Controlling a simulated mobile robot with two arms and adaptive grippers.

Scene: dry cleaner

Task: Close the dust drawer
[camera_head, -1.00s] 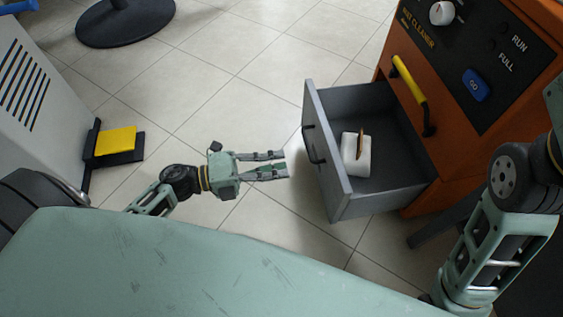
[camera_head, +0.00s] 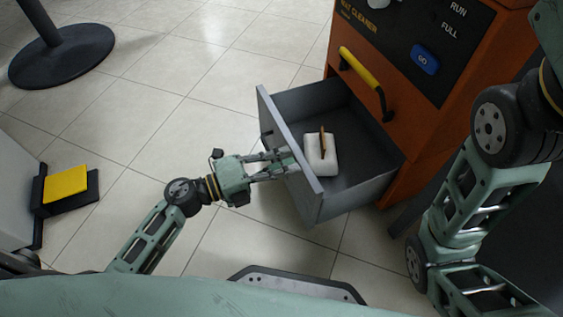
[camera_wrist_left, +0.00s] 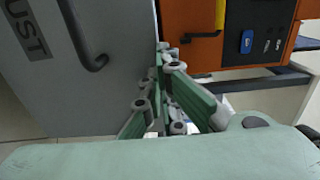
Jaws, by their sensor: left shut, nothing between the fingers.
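The grey dust drawer (camera_head: 307,203) is pulled open from the orange mat cleaner (camera_head: 402,133). A white block with a thin brown piece on it (camera_head: 320,153) lies inside. My left gripper (camera_head: 287,160) is shut and empty, its fingertips at the drawer's front panel, close to the dark handle; I cannot tell whether they touch. The left wrist view shows the front panel (camera_wrist_left: 110,95) with the letters "UST", its dark handle (camera_wrist_left: 88,50), and the gripper's fingers (camera_wrist_left: 165,60) beside the panel. My right arm is at the right; its gripper is not in view.
A yellow bar handle (camera_head: 362,70) and a blue button (camera_head: 425,60) are on the cleaner's front above the drawer. A yellow pedal (camera_head: 66,184) is at the left, and a round black stand base (camera_head: 62,58) at the upper left. The tiled floor between is clear.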

